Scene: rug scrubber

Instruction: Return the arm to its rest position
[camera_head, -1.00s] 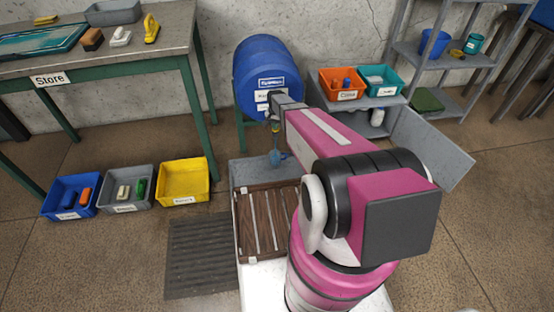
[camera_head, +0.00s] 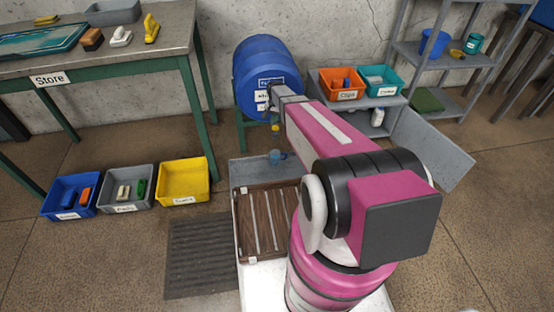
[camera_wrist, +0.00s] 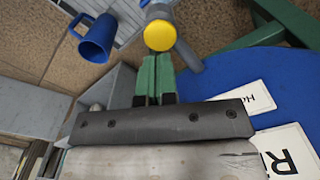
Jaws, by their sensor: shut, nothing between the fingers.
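My arm (camera_head: 325,135) reaches forward from the pink base to the front of the blue barrel (camera_head: 262,62). In the wrist view my gripper (camera_wrist: 157,62) has its green fingers together with nothing between them. The fingertips are close to the barrel's tap, which has a round yellow end (camera_wrist: 160,35); I cannot tell whether they touch. In the head view the fingers are hard to make out, and the yellow tap end (camera_head: 275,127) shows below the wrist. A blue mug (camera_head: 276,157) stands below the tap; it also shows in the wrist view (camera_wrist: 96,38).
A grey panel (camera_head: 432,148) stands right of the arm. Orange (camera_head: 342,92) and teal (camera_head: 380,80) bins are beside the barrel. Blue, grey and yellow bins (camera_head: 183,182) line the floor at left, by the bench (camera_head: 100,60).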

